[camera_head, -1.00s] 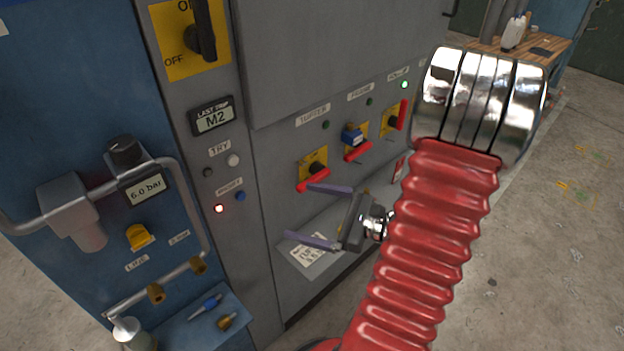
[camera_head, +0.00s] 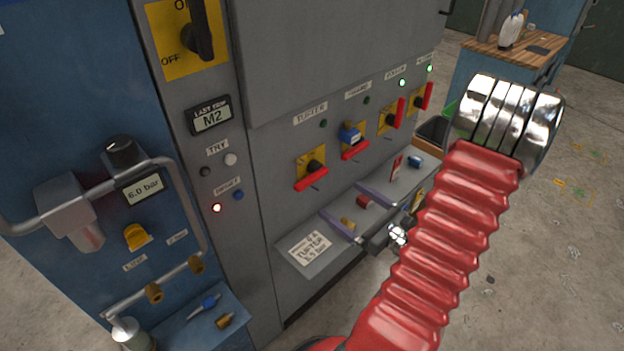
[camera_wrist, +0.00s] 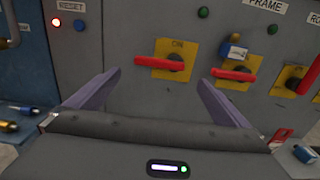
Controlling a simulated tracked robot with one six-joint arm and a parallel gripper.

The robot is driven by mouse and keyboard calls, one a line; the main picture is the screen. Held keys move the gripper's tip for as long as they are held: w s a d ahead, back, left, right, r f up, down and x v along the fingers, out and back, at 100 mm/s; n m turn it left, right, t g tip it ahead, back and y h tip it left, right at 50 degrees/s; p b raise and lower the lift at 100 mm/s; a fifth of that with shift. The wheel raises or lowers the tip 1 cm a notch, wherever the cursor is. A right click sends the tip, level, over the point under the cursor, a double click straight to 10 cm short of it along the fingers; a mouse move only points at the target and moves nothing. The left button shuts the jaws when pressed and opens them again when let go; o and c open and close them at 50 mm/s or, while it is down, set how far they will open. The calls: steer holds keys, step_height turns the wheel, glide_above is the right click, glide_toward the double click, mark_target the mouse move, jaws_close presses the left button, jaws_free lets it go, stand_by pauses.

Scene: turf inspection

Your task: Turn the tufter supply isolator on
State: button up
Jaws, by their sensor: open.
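The tufter isolator is a yellow plate with a black hub and red handle (camera_head: 311,178), under the TUFTER label (camera_head: 310,113). Its handle lies crosswise, and the lamp above it (camera_head: 323,123) is dark. In the wrist view the handle (camera_wrist: 158,63) lies level beneath the ON mark, just beyond my fingertips and between them. My gripper (camera_head: 342,199) is open and empty, its two purple fingers spread in front of the panel, below and right of the tufter handle in the head view. It also shows in the wrist view (camera_wrist: 159,77).
Right of it, the FRAME isolator has a blue block (camera_head: 349,134) on it and a crosswise red handle. Two further isolators have upright red handles (camera_head: 397,113) and green lamps. A sloping ledge (camera_head: 290,262) below holds a card and small parts. A red lamp (camera_head: 217,208) glows by RESET.

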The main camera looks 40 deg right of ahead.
mark_target(315, 181)
steer(key=shift+w+a, duration=0.2)
steer(key=shift+w, duration=6.35)
steer(key=c, duration=1.2)
